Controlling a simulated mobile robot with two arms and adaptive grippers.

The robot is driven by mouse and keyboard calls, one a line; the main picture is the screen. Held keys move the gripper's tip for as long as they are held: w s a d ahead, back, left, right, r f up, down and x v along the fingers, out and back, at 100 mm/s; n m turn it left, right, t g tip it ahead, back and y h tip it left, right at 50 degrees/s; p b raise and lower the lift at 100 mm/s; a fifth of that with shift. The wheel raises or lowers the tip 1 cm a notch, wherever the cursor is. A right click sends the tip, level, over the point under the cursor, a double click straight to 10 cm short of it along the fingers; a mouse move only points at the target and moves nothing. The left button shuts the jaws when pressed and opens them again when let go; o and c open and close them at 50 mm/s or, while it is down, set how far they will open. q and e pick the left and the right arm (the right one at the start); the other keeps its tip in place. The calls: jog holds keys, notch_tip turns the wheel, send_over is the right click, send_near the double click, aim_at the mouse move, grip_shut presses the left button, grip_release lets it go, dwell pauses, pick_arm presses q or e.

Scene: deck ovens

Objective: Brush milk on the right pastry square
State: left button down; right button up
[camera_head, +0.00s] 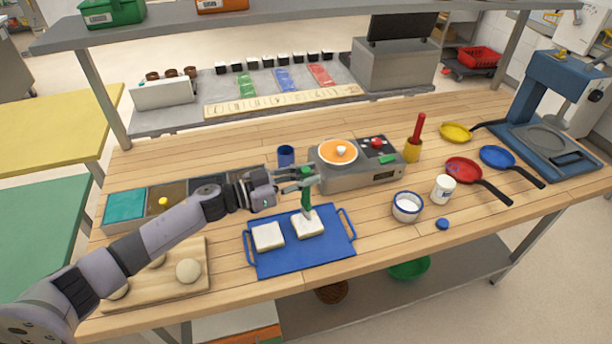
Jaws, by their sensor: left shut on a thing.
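Two pale pastry squares lie side by side on a blue tray (300,265) on the wooden table. The left pastry square (267,236) is uncovered. My left gripper (305,180) is shut on the green handle of a brush (306,200). The brush is roughly upright, and its lower end is at the top edge of the right pastry square (309,227). I cannot tell whether it touches. A white bowl with a blue rim (407,207) holds white liquid, right of the tray. My right gripper is not in view.
A white tub (443,189), a blue lid (442,224), and red (463,170), blue (497,156) and yellow (456,132) pans are to the right. A board with dough balls (188,270) lies front left.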

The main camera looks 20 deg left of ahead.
pick_arm(q)
jog(key=shift+f, duration=0.35)
dwell(0.3)
jog(key=shift+x, duration=1.2)
jog(key=shift+w+a, duration=0.25)
